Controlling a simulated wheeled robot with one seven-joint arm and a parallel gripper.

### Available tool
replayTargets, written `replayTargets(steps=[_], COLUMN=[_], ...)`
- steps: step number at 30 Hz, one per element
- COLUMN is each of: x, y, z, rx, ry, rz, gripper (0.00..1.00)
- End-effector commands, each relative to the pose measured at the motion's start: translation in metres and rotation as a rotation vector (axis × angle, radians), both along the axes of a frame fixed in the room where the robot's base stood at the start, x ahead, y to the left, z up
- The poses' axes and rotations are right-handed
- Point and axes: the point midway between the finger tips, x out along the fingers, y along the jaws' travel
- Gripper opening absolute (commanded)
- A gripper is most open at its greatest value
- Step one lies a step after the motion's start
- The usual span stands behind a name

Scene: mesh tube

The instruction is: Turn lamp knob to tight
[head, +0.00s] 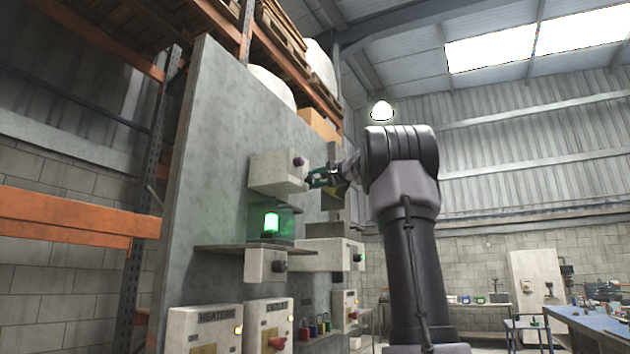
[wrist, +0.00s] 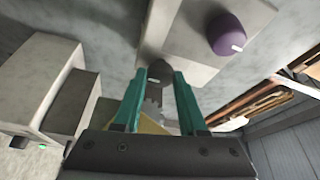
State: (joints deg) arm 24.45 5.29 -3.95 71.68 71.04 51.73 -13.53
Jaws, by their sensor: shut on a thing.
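My gripper (head: 314,180) reaches to the upper grey box (head: 272,174) on the upright panel. In the wrist view, the green fingers of my gripper (wrist: 158,79) are shut on a dark grey knob (wrist: 160,68) with a small pale mark, on the face of that box. In the head view the fingers hide this knob. A purple knob (wrist: 228,34) with a white mark sits beside it on the same box and also shows in the head view (head: 298,161). A lit green lamp (head: 271,223) stands in a clear case below the box. Which knob is labelled for the lamp cannot be read.
A shelf (head: 225,248) juts out under the lamp, with a box bearing a dark knob (head: 279,265) below. Another box (head: 335,254) is to its right. Labelled switch boxes (head: 204,325) sit lower down. Orange racking (head: 75,215) stands at left; a workbench (head: 600,325) is far right.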

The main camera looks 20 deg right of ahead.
Motion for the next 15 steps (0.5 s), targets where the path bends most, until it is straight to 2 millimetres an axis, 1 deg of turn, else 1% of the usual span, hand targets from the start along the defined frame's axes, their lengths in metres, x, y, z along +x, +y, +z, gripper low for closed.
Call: replayTargets(steps=[5,6,8,15], x=[0.0005,0.0004,0.0004,0.0002], y=[-0.0008,-0.0007,-0.0007,-0.0003], z=[-0.0014,-0.0015,-0.0013,-0.0006], rx=[0.001,0.001,0.000,0.000], ry=[0.002,0.002,0.002,0.001], rz=[0.000,0.000,0.000,0.000], gripper=[0.00,0.49,0.71,0.71])
